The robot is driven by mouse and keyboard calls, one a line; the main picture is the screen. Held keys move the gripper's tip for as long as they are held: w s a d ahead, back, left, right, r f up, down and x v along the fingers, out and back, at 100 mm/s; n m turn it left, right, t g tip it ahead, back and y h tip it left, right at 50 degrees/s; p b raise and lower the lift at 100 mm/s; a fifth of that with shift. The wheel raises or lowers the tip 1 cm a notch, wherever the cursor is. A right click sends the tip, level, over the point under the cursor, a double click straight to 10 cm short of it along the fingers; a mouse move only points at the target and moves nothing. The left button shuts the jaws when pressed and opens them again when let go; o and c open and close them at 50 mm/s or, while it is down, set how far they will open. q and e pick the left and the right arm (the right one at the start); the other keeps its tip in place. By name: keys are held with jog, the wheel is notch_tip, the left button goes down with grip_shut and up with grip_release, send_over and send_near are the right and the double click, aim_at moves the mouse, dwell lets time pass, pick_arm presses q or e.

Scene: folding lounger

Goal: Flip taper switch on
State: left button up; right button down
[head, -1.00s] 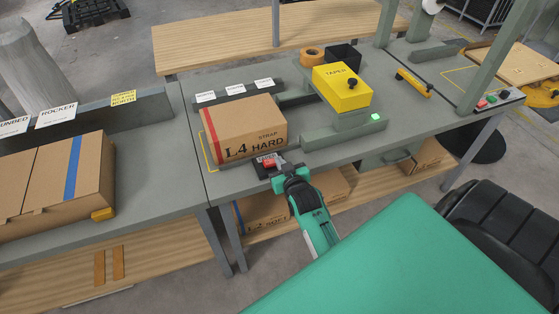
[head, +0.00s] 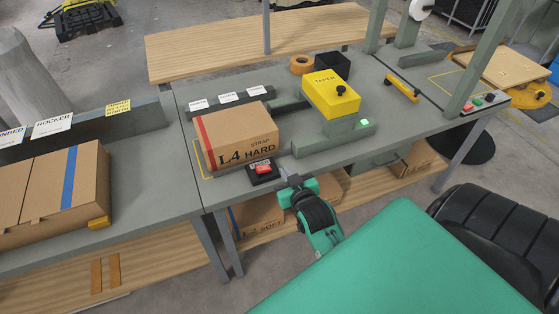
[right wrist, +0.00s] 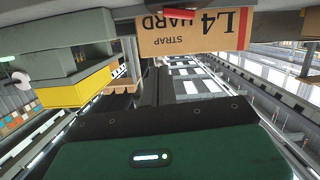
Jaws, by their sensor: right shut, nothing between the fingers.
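A small green light (head: 365,123) glows on that base. A black switch box with a red rocker (head: 263,170) sits at the table's front edge, before the carton; the rocker's tilt is too small to tell. My right gripper (head: 284,174) is shut and empty, just right of the switch and apparently clear of the rocker. The right wrist view shows the yellow taper (right wrist: 75,88) upside down. My left gripper is out of view.
A carton marked L4 HARD STRAP (head: 238,137) stands right behind the switch. Another carton with a blue stripe (head: 55,185) lies on the left table. A tape roll (head: 301,64) and a yellow-handled tool (head: 402,88) lie further back. Red and green buttons (head: 478,102) are at far right.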

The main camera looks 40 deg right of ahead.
jog(key=shift+v, duration=1.05)
jog(key=shift+d, duration=0.1)
jog(key=s+a+f+n+g+y, duration=0.1)
jog(key=s+a+f+g, duration=0.15)
jog(key=f, duration=0.95)
jog(key=s+a+f+n+g+y, duration=0.15)
jog(key=s+a+f, duration=0.25)
jog(key=f, duration=0.7)
jog(key=s+a+f+g+y, duration=0.1)
jog(key=s+a+f+g, duration=0.2)
jog(key=f, duration=0.9)
jog(key=s+f+g, duration=0.2)
jog(key=s+f, duration=0.4)
jog(key=s, duration=0.4)
jog(key=s+f+n+g, duration=0.1)
jog(key=s+f+g, duration=0.1)
jog(key=s+f, duration=0.5)
jog(key=s+f+n+g, duration=0.1)
jog(key=s+f, duration=0.5)
jog(key=s, duration=0.7)
jog(key=shift+s+d+f+g, duration=0.35)
jog(key=shift+d+g, duration=0.1)
jog(key=shift+g, duration=0.45)
